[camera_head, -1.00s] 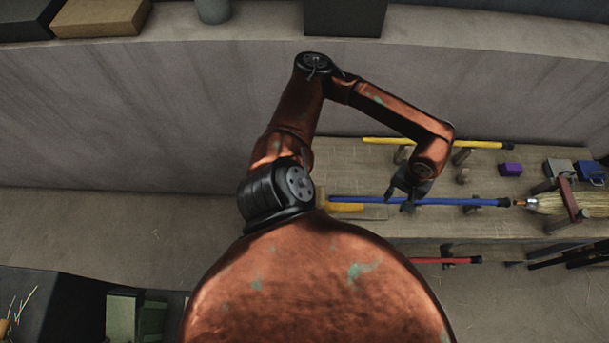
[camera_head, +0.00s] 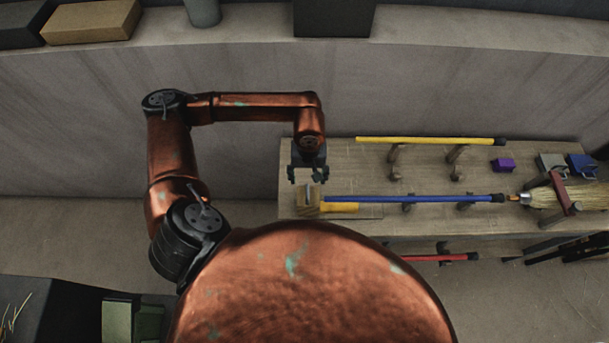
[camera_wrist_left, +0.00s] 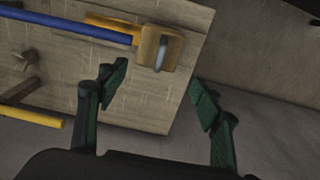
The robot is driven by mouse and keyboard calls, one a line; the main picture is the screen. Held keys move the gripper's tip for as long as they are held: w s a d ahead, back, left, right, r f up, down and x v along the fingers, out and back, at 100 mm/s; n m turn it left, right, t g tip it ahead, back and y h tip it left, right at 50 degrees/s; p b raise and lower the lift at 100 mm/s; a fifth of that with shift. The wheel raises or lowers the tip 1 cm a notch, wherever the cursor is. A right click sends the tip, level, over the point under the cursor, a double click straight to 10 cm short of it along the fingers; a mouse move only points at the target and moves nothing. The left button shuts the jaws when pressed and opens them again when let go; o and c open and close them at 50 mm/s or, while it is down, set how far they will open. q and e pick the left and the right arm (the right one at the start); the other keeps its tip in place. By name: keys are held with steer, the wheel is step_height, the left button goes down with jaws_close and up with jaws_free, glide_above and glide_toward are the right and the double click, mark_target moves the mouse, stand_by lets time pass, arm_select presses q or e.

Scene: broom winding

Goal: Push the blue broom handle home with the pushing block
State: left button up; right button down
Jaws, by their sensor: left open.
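The blue broom handle (camera_head: 410,199) lies level across supports on the wooden bench. Its black right end is close to the ferrule of the straw broom head (camera_head: 545,200); I cannot tell whether they touch. The pushing block (camera_head: 306,207), wooden with a yellow grip, sits by the handle's left end. In the left wrist view the block (camera_wrist_left: 170,46) shows a pale metal piece and the blue handle (camera_wrist_left: 75,24) ends close to it. My left gripper (camera_head: 308,178) is open and empty, just behind the block; its two fingers (camera_wrist_left: 158,76) stand apart short of it. My right gripper is out of view.
A yellow handle (camera_head: 430,140) lies behind on wooden pegs. A purple block (camera_head: 502,165) and a blue block (camera_head: 581,165) sit at the right. A red handle (camera_head: 430,258) lies below the front edge. The bench's left edge is close to the pushing block.

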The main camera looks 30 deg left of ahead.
mark_target(307, 190)
arm_select(q)
steer(key=shift+o, duration=0.7)
steer(key=shift+f, duration=0.5)
steer(key=shift+o, duration=0.5)
step_height(307, 190, down, 6)
steer(key=shift+r+b, duration=0.2)
steer(key=shift+b, duration=0.75)
step_height(307, 190, down, 3)
steer(key=b, duration=0.3)
steer(key=shift+f+b, duration=0.65)
steer(key=shift+b, duration=0.2)
steer(key=shift+f, duration=0.15)
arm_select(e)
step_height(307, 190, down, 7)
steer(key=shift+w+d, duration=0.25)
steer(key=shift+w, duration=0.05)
